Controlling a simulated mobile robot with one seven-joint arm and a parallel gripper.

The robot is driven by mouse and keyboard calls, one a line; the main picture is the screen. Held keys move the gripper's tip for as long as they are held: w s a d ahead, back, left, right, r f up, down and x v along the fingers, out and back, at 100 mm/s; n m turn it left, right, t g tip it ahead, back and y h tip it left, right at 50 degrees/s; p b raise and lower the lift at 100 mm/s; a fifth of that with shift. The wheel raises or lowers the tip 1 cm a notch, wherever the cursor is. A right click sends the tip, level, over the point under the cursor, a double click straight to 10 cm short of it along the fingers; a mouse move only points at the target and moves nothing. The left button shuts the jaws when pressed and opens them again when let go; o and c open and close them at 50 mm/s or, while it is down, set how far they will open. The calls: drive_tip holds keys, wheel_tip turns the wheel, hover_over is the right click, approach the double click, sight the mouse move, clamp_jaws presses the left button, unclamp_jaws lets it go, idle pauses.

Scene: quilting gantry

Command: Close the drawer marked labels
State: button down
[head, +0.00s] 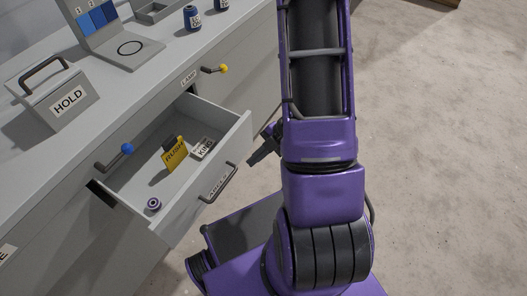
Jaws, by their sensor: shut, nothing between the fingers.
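One drawer (186,228) stands pulled out of the grey counter. The label on its front is partly covered by its bar handle (217,184); the letters that show fit "labels". Inside are a yellow tag marked RUSH (174,154), a white card (203,147) and a small purple ring-shaped item (153,204). My gripper (255,160) is shut and empty. It appears just outside the drawer's right front corner, beside my purple arm. Whether it touches the drawer I cannot tell.
A grey box marked HOLD (68,98) and dark blue bottles (192,20) stand on the counter. The floor (440,130) at right is clear.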

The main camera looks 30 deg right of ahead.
sight(238, 156)
drive_tip(key=w+a, duration=0.1)
drive_tip(key=w+a+f, duration=0.2)
drive_tip(key=w, duration=0.1)
drive_tip(key=shift+a, duration=0.25)
drive_tip(key=shift+w, duration=0.1)
